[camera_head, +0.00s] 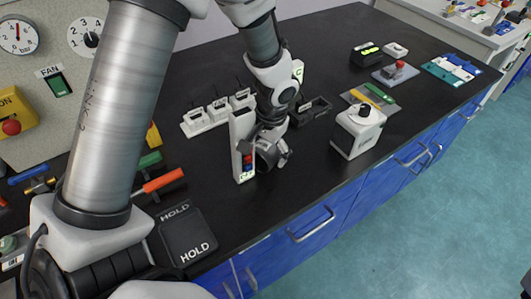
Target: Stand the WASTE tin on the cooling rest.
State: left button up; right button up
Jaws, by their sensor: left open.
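No tin with a readable WASTE label shows, and I cannot make out which thing is the cooling rest. My left gripper (270,152) is open, low over the black bench, just right of an upright white panel (242,147) with red and blue parts. A rounded grey shape shows between its fingers; I cannot tell whether it is a tin or part of the gripper. A white box with a black knob (359,131) stands to its right, its small lettering unreadable. My right gripper is not in view.
A black HOLD pad (188,236) lies at the front edge. A white socket block (218,112) and a dark tray (312,110) stand behind the gripper. The bench between gripper and front edge is clear.

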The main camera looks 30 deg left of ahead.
pick_arm(q)
jog(key=shift+s+f, duration=0.25)
jog(key=shift+f, duration=0.55)
jog(key=shift+w+d+f, duration=0.1)
jog(key=shift+w, duration=0.2)
jog(key=shift+s, duration=0.15)
jog(key=c, duration=1.3)
jog(key=shift+c, duration=0.4)
